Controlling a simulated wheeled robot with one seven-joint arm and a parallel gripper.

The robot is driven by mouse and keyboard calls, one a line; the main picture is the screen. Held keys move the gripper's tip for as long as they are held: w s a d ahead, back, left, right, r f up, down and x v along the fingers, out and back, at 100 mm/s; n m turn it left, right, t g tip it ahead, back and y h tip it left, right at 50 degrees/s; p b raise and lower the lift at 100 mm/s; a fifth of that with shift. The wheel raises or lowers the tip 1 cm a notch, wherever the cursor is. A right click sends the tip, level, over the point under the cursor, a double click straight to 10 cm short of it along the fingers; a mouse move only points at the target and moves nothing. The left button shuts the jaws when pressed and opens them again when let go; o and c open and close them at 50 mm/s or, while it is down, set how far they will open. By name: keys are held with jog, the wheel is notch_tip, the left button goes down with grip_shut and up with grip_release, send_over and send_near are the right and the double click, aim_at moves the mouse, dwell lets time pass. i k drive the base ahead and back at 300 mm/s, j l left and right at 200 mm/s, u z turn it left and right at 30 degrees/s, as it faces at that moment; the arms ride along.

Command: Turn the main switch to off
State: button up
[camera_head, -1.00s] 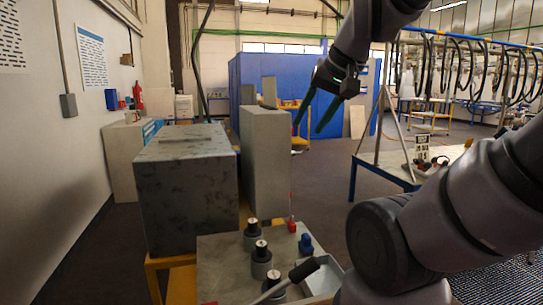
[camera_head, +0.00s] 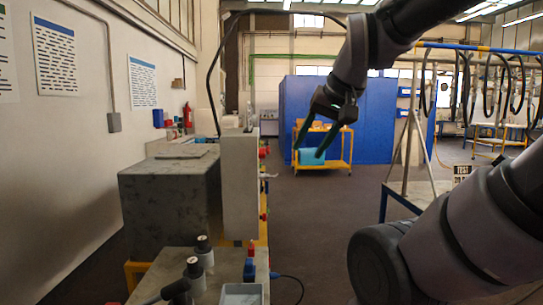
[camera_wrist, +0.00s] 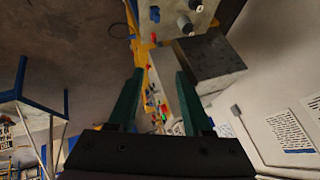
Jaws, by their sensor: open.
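My gripper (camera_head: 308,152) hangs in mid-air with its two green fingers apart and nothing between them. It is to the right of a tall grey cabinet (camera_head: 238,188), with clear space between them in the picture. The fingers also show in the wrist view (camera_wrist: 158,76), spread open. I cannot make out the main switch for certain. Small red parts (camera_head: 263,152) and a pale lever-like part (camera_head: 269,175) show just right of the cabinet, too small to identify. The cabinet shows in the wrist view (camera_wrist: 181,92) beyond the fingers, its near face partly hidden.
A dark grey block (camera_head: 165,205) stands left of the cabinet. Dark flanged vessels (camera_head: 204,255) stand on a bench in front. A yellow cart (camera_head: 335,163) and blue partition (camera_head: 375,115) are behind. A blue-framed table (camera_head: 402,199) is right. The middle floor is clear.

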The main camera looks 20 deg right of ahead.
aim_at(261, 151)
jog(key=i+l+u, duration=0.1)
jog(key=l+u, duration=0.15)
jog(key=l, duration=0.75)
jog(key=l+u, duration=0.3)
jog(key=l, duration=0.7)
